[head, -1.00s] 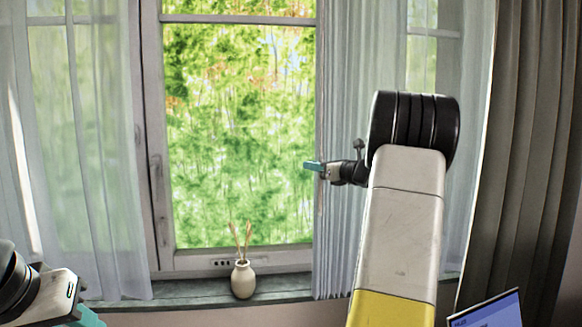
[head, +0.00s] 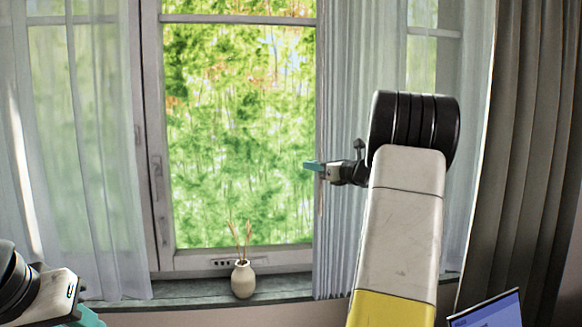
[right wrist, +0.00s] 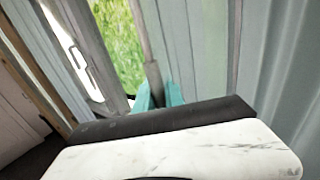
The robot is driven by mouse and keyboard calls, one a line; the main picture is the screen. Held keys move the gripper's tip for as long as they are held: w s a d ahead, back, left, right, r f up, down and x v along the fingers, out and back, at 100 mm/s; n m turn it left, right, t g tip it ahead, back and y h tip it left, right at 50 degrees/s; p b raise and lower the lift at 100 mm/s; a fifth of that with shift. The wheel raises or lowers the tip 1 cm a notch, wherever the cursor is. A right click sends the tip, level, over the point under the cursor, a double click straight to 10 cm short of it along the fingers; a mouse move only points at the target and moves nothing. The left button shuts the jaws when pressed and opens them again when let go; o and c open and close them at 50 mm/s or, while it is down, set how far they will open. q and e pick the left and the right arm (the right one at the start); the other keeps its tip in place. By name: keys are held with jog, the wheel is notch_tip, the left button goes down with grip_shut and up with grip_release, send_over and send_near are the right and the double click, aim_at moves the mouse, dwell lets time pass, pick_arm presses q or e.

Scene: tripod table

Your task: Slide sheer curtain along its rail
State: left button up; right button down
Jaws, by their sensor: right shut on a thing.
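The right sheer curtain (head: 343,90) hangs in pale vertical folds over the right part of the window in the head view. My right gripper (head: 312,166) is at its left edge, with teal fingertips, shut on that edge. In the right wrist view the teal fingers (right wrist: 160,95) meet at the curtain's edge beside a grey upright strip, and pale folds (right wrist: 205,50) fill the area to the right. A left sheer curtain (head: 85,150) hangs over the left pane. My left gripper (head: 90,318) shows only in part at the lower left corner, apart from it. The rail is out of view.
A cream vase (head: 243,279) with dried stems stands on the windowsill (head: 190,291), left of the gripped curtain. A dark heavy curtain (head: 520,130) hangs at the far right. A laptop screen (head: 488,311) shows at the lower right.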

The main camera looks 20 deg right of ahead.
dwell(0.4)
jog(key=s+d, duration=0.2)
jog(key=d, duration=0.7)
jog(key=shift+s+d, duration=0.15)
jog(key=shift+d, duration=0.1)
jog(key=c, duration=1.4)
grip_release()
jog(key=shift+c, duration=0.2)
jog(key=v, duration=0.7)
jog(key=shift+s+d, duration=0.15)
jog(key=shift+s, duration=0.2)
